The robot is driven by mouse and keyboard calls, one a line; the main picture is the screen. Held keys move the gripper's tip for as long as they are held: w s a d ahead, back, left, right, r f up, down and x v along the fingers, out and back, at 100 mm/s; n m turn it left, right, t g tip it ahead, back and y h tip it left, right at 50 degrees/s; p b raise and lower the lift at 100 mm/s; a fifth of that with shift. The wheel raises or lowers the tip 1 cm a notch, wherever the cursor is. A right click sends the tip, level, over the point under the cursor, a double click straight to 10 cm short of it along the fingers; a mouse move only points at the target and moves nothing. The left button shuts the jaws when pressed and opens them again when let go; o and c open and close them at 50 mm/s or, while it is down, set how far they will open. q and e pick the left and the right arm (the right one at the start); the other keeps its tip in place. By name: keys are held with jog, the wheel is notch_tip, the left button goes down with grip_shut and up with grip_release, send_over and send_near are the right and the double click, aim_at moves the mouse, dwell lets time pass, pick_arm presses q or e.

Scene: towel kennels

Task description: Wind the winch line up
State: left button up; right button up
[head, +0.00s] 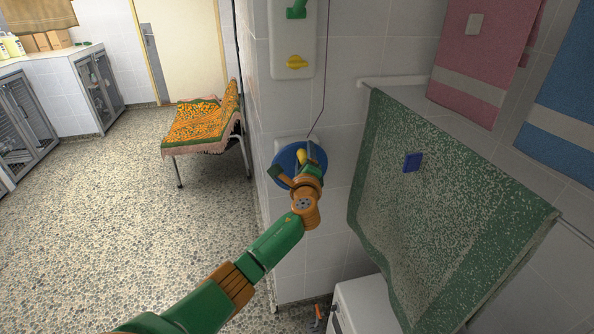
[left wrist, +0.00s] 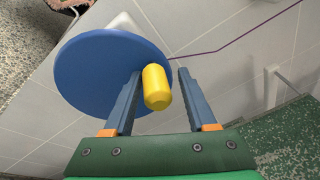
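The winch is a blue disc (head: 287,168) on the tiled wall by the corner, with a yellow crank knob (head: 301,156) standing out from its face. In the left wrist view the disc (left wrist: 100,72) fills the upper left, and the knob (left wrist: 157,87) points toward the camera. A thin dark line (head: 324,95) runs from the winch up the wall. My left gripper (left wrist: 160,90) is open, its fingers on either side of the knob with a small gap showing on each side. In the head view my left gripper (head: 300,162) hides part of the disc. My right gripper is not seen.
A green towel (head: 430,220) hangs from a rail close to the right of my left arm. A white box (head: 366,305) stands below it. A bench with an orange cloth (head: 198,124) is left of the corner. The pebbled floor at left is clear.

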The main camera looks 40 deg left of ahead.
pick_arm(q)
jog(key=shift+o, duration=1.3)
jog(key=shift+w+d+f, duration=0.15)
jog(key=shift+r+p+v, duration=0.2)
jog(key=shift+p+v, duration=0.85)
jog(key=shift+p, duration=0.1)
jog(key=s+d+p, duration=0.2)
jog(key=s+d, duration=0.2)
jog(key=d, duration=0.1)
jog(key=shift+s+d+f+p, duration=0.2)
jog(key=shift+d+f+p, duration=0.05)
jog(key=shift+p, duration=0.1)
